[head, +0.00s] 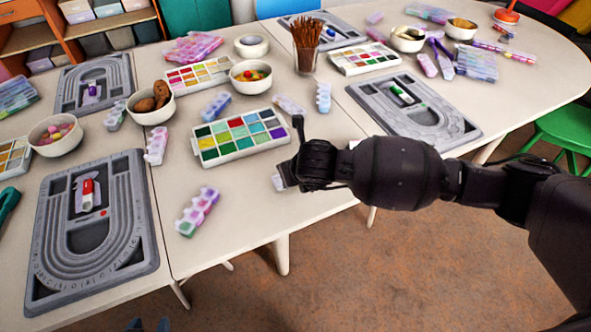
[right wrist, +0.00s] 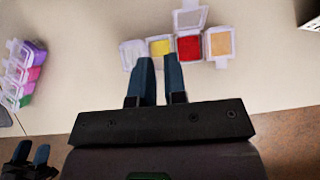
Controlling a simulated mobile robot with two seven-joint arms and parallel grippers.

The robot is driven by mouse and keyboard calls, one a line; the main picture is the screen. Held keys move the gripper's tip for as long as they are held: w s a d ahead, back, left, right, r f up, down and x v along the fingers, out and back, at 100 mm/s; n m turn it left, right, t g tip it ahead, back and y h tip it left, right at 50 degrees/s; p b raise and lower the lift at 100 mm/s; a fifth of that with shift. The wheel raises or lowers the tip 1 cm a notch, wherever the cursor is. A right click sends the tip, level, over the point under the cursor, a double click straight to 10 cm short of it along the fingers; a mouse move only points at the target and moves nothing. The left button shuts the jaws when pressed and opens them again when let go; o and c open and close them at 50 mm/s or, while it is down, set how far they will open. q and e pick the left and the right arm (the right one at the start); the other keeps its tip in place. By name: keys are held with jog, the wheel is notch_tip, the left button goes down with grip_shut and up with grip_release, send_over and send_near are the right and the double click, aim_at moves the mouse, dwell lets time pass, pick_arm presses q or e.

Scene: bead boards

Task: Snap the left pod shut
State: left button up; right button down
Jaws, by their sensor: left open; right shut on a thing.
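The left pod (head: 198,211), a clear strip with purple, pink and green compartments, lies near the table's front edge.
A paint-like tray (head: 240,153) of coloured squares lies behind the pods. A grey bead board (head: 140,225) is left of the left pod. Bowls (head: 152,116), a pencil cup (head: 306,62) and other strips stand farther back. The table around the left pod is clear.

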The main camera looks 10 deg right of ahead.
jog(key=c, duration=1.1)
grip_release()
jog(key=shift+c, duration=0.2)
jog(key=shift+s+d+r, duration=0.1)
jog(key=shift+s+r, duration=0.15)
jog(key=shift+r, duration=0.25)
pick_arm(q)
jog(key=shift+s+a+r+p, duration=0.15)
jog(key=shift+r+p, duration=0.2)
jog(key=shift+p, duration=0.3)
jog(key=shift+s+a+r+p, duration=0.15)
jog(key=shift+r+p, duration=0.2)
jog(key=shift+p, duration=0.25)
pick_arm(e)
jog(key=v, duration=0.9)
jog(key=shift+s+r, duration=0.25)
